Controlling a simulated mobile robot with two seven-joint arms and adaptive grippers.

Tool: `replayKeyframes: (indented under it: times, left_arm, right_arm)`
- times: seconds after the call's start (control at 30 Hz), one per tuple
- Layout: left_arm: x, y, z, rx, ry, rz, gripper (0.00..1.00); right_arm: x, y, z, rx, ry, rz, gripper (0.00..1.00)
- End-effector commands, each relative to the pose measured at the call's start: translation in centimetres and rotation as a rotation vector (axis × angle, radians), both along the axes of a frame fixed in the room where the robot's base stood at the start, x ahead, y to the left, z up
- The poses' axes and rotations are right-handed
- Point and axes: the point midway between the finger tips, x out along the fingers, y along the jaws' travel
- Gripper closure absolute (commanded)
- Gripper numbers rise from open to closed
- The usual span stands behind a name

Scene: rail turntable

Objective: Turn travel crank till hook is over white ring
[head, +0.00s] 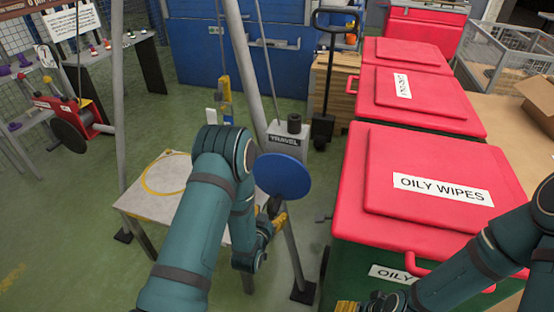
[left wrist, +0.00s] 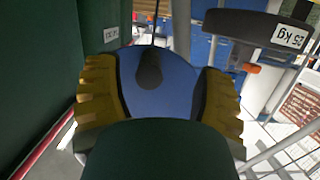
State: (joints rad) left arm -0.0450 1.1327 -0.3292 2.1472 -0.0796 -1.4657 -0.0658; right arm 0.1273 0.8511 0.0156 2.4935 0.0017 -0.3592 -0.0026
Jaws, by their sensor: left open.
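The travel crank is a blue disc (head: 283,175) with a dark handle, below a grey box marked TRAVEL (head: 286,139) on the frame's right leg. My left gripper (head: 270,220) is at the disc's lower edge. In the left wrist view, the left gripper (left wrist: 160,100) is open, its yellow fingers on either side of the dark handle knob (left wrist: 149,69) in front of the blue disc; contact is unclear. A yellow hook block (head: 224,89) hangs behind my left arm. My right gripper (head: 370,303) is at the bottom edge, partly cut off.
Red-lidded bins (head: 428,180) marked OILY WIPES stand close to the right of the crank. A second station with a red box (head: 75,117) and dark disc is at left. Blue cabinets (head: 205,55) stand behind. Green floor is open at left.

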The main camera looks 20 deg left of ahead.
Motion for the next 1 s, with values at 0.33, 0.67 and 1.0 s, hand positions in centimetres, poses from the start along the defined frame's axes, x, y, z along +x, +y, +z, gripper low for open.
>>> replayKeyframes:
  times: [0.33, 0.67, 1.0]
  left_arm:
    - [-2.6, 0.0, 0.0, -0.001, 0.000, 0.000, 0.31]
    - [-4.9, 0.0, 0.0, -0.001, 0.000, 0.001, 0.31]
    - [-5.4, 0.0, 0.0, -0.001, -0.001, 0.000, 0.31]
  right_arm:
    - [0.0, 0.0, 0.0, 0.000, 0.000, 0.000, 0.31]
    - [0.0, 0.0, 0.0, 0.000, 0.000, 0.000, 0.31]
    - [0.0, 0.0, 0.0, 0.000, 0.000, 0.000, 0.31]
